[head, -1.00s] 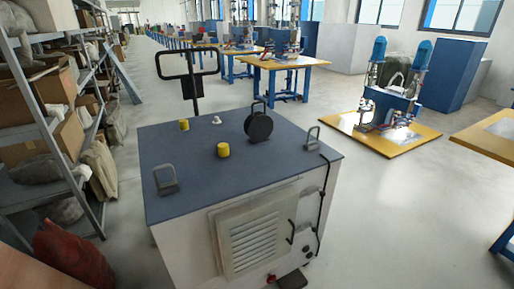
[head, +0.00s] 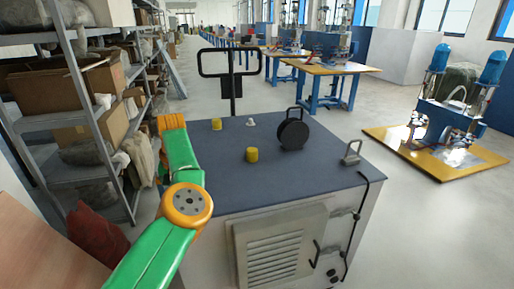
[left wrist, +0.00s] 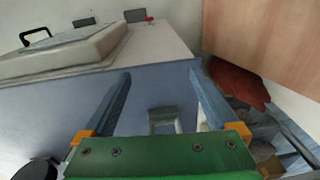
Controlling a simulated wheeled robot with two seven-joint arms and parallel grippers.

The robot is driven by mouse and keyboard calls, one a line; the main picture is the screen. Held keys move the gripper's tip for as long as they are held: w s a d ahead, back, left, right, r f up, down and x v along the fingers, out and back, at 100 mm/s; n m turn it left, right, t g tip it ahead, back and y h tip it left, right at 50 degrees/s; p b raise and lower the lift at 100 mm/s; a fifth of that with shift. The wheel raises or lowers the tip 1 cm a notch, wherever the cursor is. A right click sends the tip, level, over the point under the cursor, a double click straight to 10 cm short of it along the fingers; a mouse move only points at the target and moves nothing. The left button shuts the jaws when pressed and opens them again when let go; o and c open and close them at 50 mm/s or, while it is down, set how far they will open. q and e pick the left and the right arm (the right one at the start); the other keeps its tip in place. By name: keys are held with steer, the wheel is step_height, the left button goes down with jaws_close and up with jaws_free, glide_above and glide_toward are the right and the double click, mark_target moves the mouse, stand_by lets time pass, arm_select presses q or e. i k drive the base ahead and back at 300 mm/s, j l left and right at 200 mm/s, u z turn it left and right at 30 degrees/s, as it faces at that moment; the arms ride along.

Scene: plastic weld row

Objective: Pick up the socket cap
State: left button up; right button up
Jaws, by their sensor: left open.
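Two yellow cylindrical caps stand on the blue-grey top of the cabinet (head: 325,158): the nearer cap (head: 252,155) near the middle and the farther cap (head: 216,124) towards the back. A small white piece (head: 251,122) stands near the back. I cannot tell for sure which of these is the socket cap. My left gripper (left wrist: 160,76) is open and empty in the left wrist view, over the cabinet top, with a grey bracket handle (left wrist: 164,119) below and between its fingers. No cap shows in that view.
A black round reel with a handle (head: 293,133) stands right of the yellow caps. A grey bracket (head: 351,153) stands at the right edge, with a black cable nearby. Loaded shelves (head: 65,125) line the left. The floor on the right is clear up to the yellow pallet.

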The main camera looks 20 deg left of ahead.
mark_target(252, 153)
steer(key=i, duration=1.25)
